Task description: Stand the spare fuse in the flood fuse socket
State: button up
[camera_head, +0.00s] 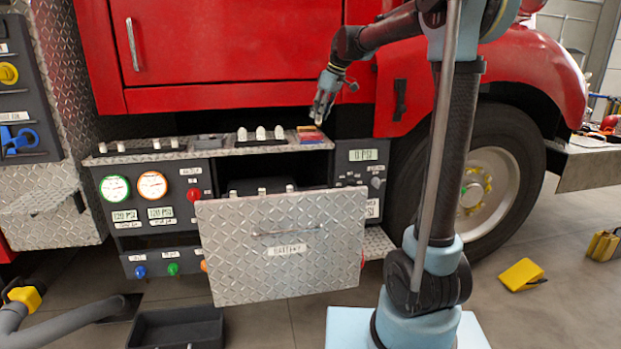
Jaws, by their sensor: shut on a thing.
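My gripper (321,112) is shut, pointing down just above the right end of the metal ledge (228,149). What it holds, taken as the spare fuse, is too small and too covered by the fingers to make out. Small coloured blocks, orange, red and blue (311,136), sit on the ledge right below the fingertips. I cannot tell whether the held piece touches them. Several white knobs or caps (261,133) stand on a dark strip to the left. I cannot pick out the flood fuse socket by its label.
A tread-plate battery drawer (282,245) stands pulled out below the ledge. The pump panel (150,200) with gauges is at left, a small display panel (362,165) at right. The red truck body (220,50) rises behind the ledge. A yellow wheel chock (521,275) lies on the floor.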

jog(key=shift+s+a, duration=0.1)
jog(key=shift+a, duration=0.15)
jog(key=shift+f, duration=0.1)
jog(key=shift+f, duration=0.3)
notch_tip(320, 180, down, 24)
jog(key=shift+f, duration=0.15)
jog(key=shift+f, duration=0.1)
jog(key=shift+s+f, duration=0.1)
jog(key=shift+f, duration=1.3)
grip_shut()
jog(key=shift+s+d+f, duration=0.2)
jog(key=shift+s+f, duration=0.15)
jog(key=shift+f, duration=0.3)
